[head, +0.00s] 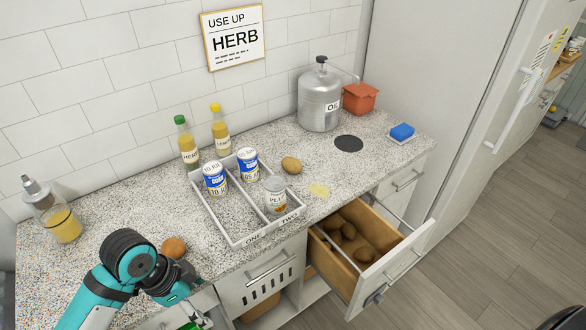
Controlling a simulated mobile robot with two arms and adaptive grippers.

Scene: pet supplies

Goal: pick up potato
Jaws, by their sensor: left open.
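A tan potato (291,165) lies on the speckled counter, right of the white tray. Several brown potatoes (349,230) lie in the open wooden drawer (385,237) below the counter's front edge. A round orange-brown item (173,247), perhaps an onion or potato, sits on the counter just behind my left arm. My left gripper (193,314) is low at the bottom edge of the head view, in front of the counter and away from the potatoes. It is open, partly cut off by the frame. My right gripper is not in view.
The divided white tray (222,222) holds two blue-and-white cans (215,178) and a grey can (275,195). The open drawer juts out.

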